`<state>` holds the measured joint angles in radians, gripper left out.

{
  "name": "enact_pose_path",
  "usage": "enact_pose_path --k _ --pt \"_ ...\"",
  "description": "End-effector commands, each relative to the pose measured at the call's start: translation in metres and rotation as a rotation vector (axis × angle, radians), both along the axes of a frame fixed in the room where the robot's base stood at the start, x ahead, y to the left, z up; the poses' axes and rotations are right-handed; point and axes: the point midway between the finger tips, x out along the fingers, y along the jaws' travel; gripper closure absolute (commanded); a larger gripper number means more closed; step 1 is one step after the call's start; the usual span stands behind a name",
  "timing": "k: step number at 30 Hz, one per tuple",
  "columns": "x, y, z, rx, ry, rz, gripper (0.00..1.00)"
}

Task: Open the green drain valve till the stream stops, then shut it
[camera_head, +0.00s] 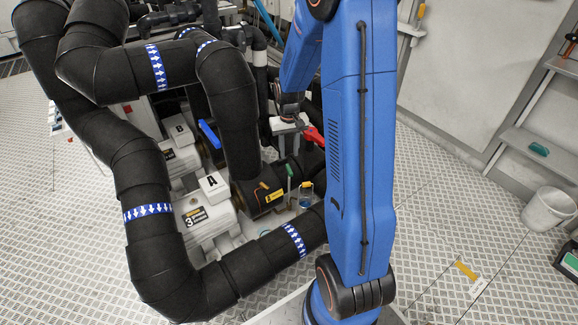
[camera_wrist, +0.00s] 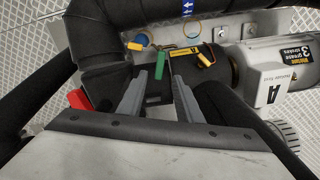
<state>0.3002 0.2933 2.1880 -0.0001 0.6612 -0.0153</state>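The green drain valve handle (camera_head: 289,171) stands upright beside the black insulated pump body in the head view. In the wrist view the green handle (camera_wrist: 160,66) shows in the gap between the fingertips. My gripper (camera_wrist: 160,77) is open, with its two grey fingers apart and nothing held. I cannot tell how far the handle lies beyond the fingertips. In the head view my wrist is above and behind the handle, partly hidden by my blue arm. No stream can be made out.
Thick black pipes (camera_head: 146,190) with blue arrow bands crowd the left. A red handle (camera_head: 313,134) is close to my wrist. Pump A (camera_head: 205,211) and pump B (camera_head: 178,153) stand left of the valve.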

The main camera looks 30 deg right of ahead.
Motion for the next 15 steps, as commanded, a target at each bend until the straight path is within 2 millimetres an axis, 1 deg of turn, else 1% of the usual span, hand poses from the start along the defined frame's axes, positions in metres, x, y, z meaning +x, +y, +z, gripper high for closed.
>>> enact_pose_path --k 1,3,9,15 --pt "0.0 0.0 -0.01 0.001 0.003 0.0 0.68" --pt "0.0 0.0 -0.022 0.001 0.003 0.0 0.68" --pt "-0.001 0.0 -0.055 0.001 0.003 0.0 0.68" --pt "0.0 0.0 -0.075 0.0 0.001 0.0 0.68"
